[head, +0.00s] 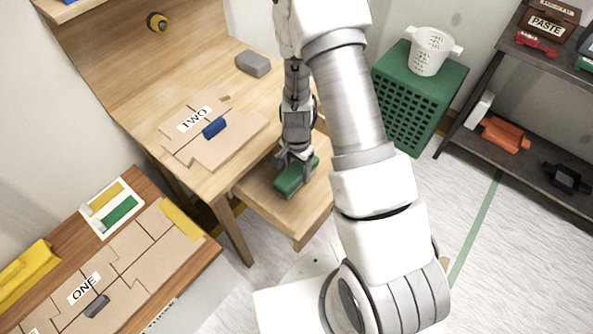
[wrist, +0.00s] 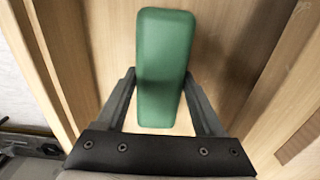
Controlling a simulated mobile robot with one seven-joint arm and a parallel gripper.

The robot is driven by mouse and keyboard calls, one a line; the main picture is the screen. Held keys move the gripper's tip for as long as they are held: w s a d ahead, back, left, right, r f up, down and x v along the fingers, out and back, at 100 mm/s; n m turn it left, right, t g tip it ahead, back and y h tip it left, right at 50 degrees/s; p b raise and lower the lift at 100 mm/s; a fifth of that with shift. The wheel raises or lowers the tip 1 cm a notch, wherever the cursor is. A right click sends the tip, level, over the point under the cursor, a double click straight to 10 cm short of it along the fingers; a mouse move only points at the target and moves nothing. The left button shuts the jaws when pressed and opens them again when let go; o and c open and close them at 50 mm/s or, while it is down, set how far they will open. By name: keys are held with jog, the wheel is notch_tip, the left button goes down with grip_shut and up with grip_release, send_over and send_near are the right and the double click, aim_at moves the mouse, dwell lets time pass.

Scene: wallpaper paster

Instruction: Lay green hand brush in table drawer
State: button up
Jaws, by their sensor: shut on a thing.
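The green hand brush (head: 291,178) is at the open table drawer (head: 262,200), which is pulled out from the wooden table (head: 200,178). My gripper (head: 295,160) is above the drawer with its fingers on either side of the brush. In the wrist view the green brush (wrist: 165,65) lies lengthwise between the two fingers of my gripper (wrist: 163,95), which is shut on it. Wood of the drawer shows beneath and around the brush. I cannot tell whether the brush touches the drawer bottom.
The table top bears cardboard pieces marked TWO (head: 215,140), a blue block (head: 215,127) and a grey block (head: 253,64). A green crate (head: 410,110) with a white bucket (head: 432,52) stands at right, near a dark shelf (head: 520,80). A lower bench (head: 150,255) is at left.

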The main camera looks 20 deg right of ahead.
jog(key=shift+f, duration=0.35)
jog(key=o, duration=1.4)
